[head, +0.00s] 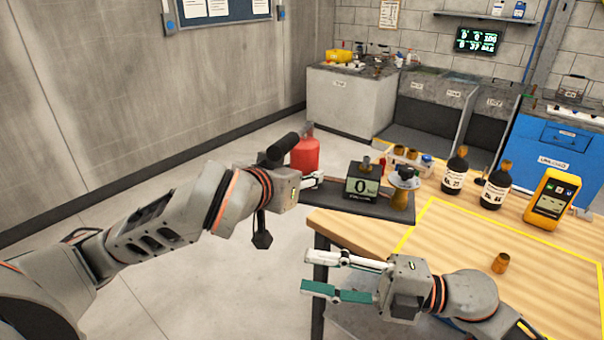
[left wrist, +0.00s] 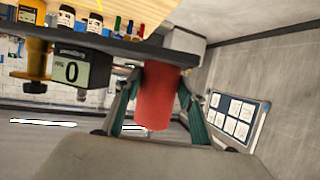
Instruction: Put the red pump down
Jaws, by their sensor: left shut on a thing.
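The red pump (head: 306,152) is a red cylinder with a narrower top, upright in the head view at the far left end of a dark platform (head: 383,211). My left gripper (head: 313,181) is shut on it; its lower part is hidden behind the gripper. In the left wrist view the red pump (left wrist: 157,98) lies between the two green fingers, with one end at the platform's dark edge (left wrist: 110,43). I cannot tell whether it rests on the platform. My right gripper (head: 310,273) is open and empty, in front of the table's left corner.
A scale display (head: 362,186) reading 0 and a brass-coloured fitting (head: 400,198) stand on the platform. Dark bottles (head: 455,172), a yellow meter (head: 552,197) and a small brass cup (head: 500,262) stand on the wooden table (head: 450,250). The yellow-outlined area is mostly clear.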

